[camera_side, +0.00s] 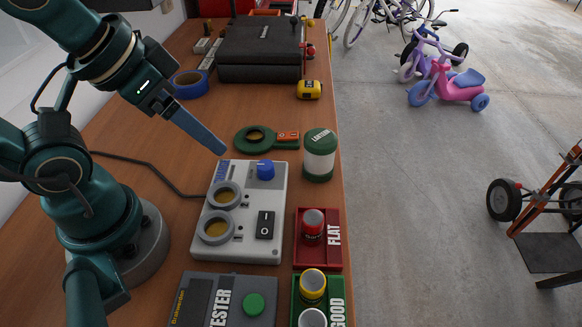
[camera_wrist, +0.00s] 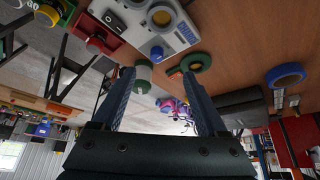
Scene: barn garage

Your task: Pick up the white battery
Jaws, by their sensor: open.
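A battery with a white rim and grey top (camera_side: 312,318) stands at the bottom edge of the side view, in the green tray marked GOOD (camera_side: 337,297). Its lower part is cut off by the picture edge. A yellow battery (camera_side: 313,284) stands just behind it in the same tray. My gripper (camera_side: 222,150) is high over the bench, near the far end of the grey box, well away from the trays. In the wrist view my gripper (camera_wrist: 158,73) shows two fingers spread apart with nothing held between them.
The grey box (camera_side: 274,215) has two round sockets and a blue knob. A red FLAT tray (camera_side: 333,258) holds a red battery (camera_side: 313,225). A green-white lantern (camera_side: 320,155), green ring (camera_side: 250,146), tester (camera_side: 196,295), blue tape (camera_side: 189,86) and black case (camera_side: 260,70) share the bench.

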